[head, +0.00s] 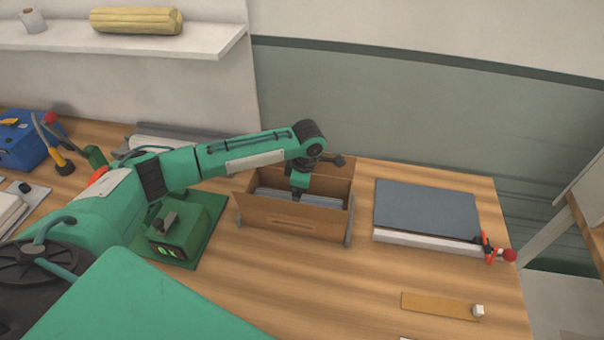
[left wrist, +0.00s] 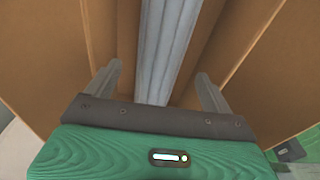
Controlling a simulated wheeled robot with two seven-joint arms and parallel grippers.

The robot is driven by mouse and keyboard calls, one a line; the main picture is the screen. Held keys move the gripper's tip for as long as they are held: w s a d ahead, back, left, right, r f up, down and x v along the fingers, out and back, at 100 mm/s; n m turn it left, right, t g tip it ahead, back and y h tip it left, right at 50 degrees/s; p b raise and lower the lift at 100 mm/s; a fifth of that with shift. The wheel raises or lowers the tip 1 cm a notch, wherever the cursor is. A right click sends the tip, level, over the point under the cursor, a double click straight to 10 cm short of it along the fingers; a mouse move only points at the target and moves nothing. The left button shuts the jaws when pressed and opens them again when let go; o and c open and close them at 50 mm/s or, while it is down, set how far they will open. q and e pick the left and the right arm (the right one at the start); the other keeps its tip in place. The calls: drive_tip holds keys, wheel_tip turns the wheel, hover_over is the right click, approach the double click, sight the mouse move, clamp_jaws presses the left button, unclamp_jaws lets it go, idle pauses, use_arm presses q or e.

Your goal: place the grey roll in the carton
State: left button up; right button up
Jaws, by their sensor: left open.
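The open brown carton (head: 290,218) stands on the workbench in the middle of the head view. The long grey roll (head: 325,201) lies inside it, along its length. My left gripper (head: 300,188) reaches down into the carton from above, at the roll. In the left wrist view the gripper (left wrist: 160,78) is open, with one finger on each side of the grey roll (left wrist: 158,50) and a gap on both sides. Carton walls (left wrist: 265,60) rise to either side. My right gripper is not in view.
A blue-grey slab on a white base (head: 425,210) lies right of the carton, with a red-knobbed clamp (head: 495,250). A green device with a display (head: 178,235) stands to the left. A blue box (head: 28,148) sits far left. The bench in front of the carton is clear.

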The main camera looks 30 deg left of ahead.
sight(303, 199)
use_arm(q)
wheel_tip(303, 199, up, 10)
drive_tip(key=d+b, duration=0.1)
drive_tip(key=shift+w+b, duration=0.15)
drive_tip(key=shift+b, duration=0.2)
drive_tip(key=shift+d+f, duration=0.1)
